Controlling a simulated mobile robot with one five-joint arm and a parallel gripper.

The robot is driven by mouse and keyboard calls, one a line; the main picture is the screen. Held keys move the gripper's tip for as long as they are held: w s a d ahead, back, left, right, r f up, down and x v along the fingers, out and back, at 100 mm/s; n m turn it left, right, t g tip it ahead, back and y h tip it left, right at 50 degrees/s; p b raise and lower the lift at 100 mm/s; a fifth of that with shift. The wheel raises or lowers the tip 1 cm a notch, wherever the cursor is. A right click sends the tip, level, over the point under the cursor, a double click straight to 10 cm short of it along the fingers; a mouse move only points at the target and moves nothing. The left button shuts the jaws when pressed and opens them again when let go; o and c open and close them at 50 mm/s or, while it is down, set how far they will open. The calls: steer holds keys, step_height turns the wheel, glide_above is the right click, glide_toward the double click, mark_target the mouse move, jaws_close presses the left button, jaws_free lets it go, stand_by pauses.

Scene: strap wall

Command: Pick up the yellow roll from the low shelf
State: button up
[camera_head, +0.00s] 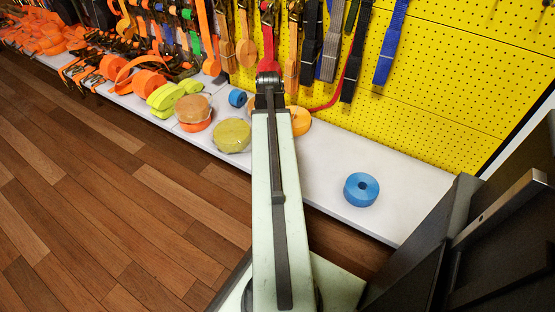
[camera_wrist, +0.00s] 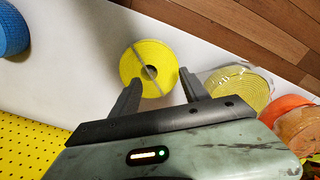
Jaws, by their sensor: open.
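In the wrist view a flat yellow roll (camera_wrist: 134,66) with a grey band across it lies on the white low shelf (camera_wrist: 90,75). My gripper (camera_wrist: 160,80) is open, its two fingers reaching toward the near side of this roll. The left finger overlaps the roll's lower left edge in the picture; the right finger is just beside its right edge. I cannot tell how high the fingers are above the shelf. In the head view my arm covers the gripper and probably this roll.
A wrapped yellowish roll (camera_wrist: 238,90) lies right of the right finger, with orange rolls (camera_wrist: 290,103) beyond. A blue roll (camera_head: 354,190) stands apart on the shelf (camera_head: 325,165). A yellow pegboard (camera_head: 440,80) with hanging straps rises behind. Dark panels (camera_head: 480,240) stand at right.

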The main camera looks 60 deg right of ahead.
steer(key=shift+m, duration=0.6)
steer(key=s+d, duration=0.2)
steer(key=s, duration=0.1)
steer(key=s+d, duration=0.2)
steer(key=shift+f, duration=0.25)
steer(key=f+b, duration=0.8)
steer(key=shift+w+a+f, duration=0.1)
steer(key=shift+a, duration=0.2)
steer(key=shift+r, duration=0.2)
jaws_close()
